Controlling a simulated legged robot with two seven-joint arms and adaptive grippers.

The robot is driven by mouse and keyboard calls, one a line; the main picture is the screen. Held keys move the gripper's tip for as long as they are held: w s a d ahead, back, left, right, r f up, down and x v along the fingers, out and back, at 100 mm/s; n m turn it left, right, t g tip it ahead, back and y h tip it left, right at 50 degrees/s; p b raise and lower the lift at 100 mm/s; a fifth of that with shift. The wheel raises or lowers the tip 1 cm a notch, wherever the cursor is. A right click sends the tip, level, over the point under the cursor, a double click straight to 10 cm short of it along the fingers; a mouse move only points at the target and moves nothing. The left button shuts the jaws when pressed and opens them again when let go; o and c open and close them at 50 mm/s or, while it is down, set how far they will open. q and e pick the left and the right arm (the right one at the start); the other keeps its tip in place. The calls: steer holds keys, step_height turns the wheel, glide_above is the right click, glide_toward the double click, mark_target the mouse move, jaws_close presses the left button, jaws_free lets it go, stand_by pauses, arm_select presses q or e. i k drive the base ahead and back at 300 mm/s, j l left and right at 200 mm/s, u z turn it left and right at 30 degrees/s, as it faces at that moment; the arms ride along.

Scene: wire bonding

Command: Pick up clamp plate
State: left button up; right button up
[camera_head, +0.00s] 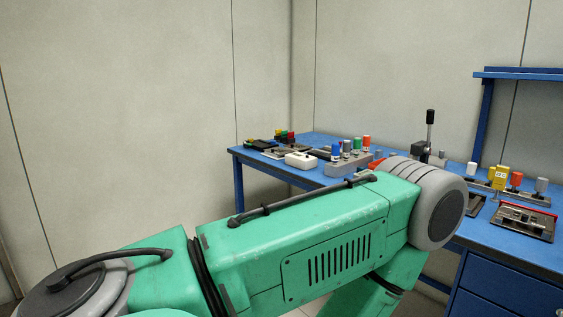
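I cannot tell for sure which part is the clamp plate. A flat metal plate with a red edge and a bar across it (523,221) lies on the right part of the blue workbench (510,248), and it may be the one. Another low grey metal piece (476,204) lies to its left, partly hidden behind my green arm. My arm comes in from the left and crosses the lower middle of the view. Neither gripper shows.
The bench carries a holder with coloured cylinders (346,161), a white box (300,160), a black-handled lever (429,130) and a rack with a yellow block (498,178). A blue shelf frame (486,110) rises at the right. My arm hides the bench's middle front.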

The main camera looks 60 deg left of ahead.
mark_target(279, 150)
steer(key=u, duration=2)
steer(key=i+j+z, duration=0.1)
steer(key=z, duration=0.3)
steer(key=i+j+z, duration=0.1)
steer(key=z, duration=0.35)
steer(key=i+j+z, duration=0.15)
steer(key=z, duration=0.25)
